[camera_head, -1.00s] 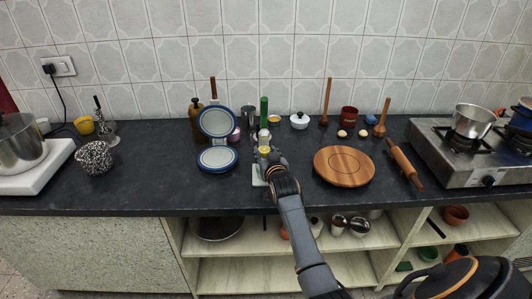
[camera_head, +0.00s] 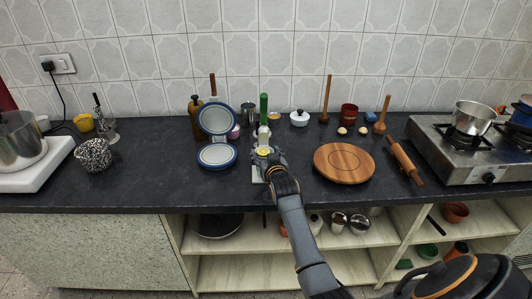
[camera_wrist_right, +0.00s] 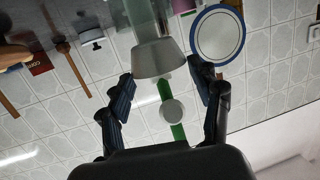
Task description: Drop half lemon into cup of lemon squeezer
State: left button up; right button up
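The lemon squeezer (camera_head: 263,132) stands upright on the dark counter, with a green handle pointing up and a pale body. Its grey cup (camera_wrist_right: 158,60) and green handle also show in the right wrist view, between my fingers. A small yellow patch, which looks like the half lemon (camera_head: 264,150), shows at the cup, just ahead of my right gripper (camera_head: 266,158). In the right wrist view my right gripper (camera_wrist_right: 160,90) has its fingers wide apart, one on each side of the squeezer, with no lemon visible in them. My left gripper is out of view.
A blue-rimmed round press (camera_head: 217,156) stands open to the left of the squeezer. A round wooden board (camera_head: 344,164) and a rolling pin (camera_head: 405,163) lie to the right. Bottles, cups and wooden tools line the wall behind. The front counter edge is mostly clear.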

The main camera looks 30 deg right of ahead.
jog(key=shift+r, duration=0.15)
jog(key=shift+r, duration=0.3)
jog(key=shift+r+p, duration=0.45)
jog(key=shift+r, duration=0.1)
jog(key=f+v, duration=0.1)
jog(key=v, duration=1.1)
jog(key=s+a+f+n+g+y, duration=0.1)
jog(key=s+a+f+n+y, duration=0.15)
jog(key=a+f, duration=0.6)
jog(key=s+a+f+n+g+y, duration=0.1)
jog(key=s+a+f+n+y, duration=0.15)
jog(key=a+f, duration=0.6)
jog(key=s+f+g, duration=0.2)
jog(key=s+f, duration=0.5)
jog(key=f, duration=0.5)
jog(key=s+f+g, duration=0.3)
jog(key=s+f, duration=0.3)
jog(key=f, duration=0.6)
jog(key=s+f+g, duration=0.2)
jog(key=s+f, duration=0.3)
jog(key=s, duration=0.5)
jog(key=s+d+f+n+g, duration=0.1)
jog(key=s+f, duration=0.4)
jog(key=s, duration=0.6)
jog(key=s+d+f+g, duration=0.1)
jog(key=s+f+g, duration=0.2)
jog(key=s, duration=0.7)
jog(key=shift+s+f+n+g+y+b, duration=0.15)
jog(key=shift+f+n+g+y+b, duration=0.2)
jog(key=shift+f, duration=0.6)
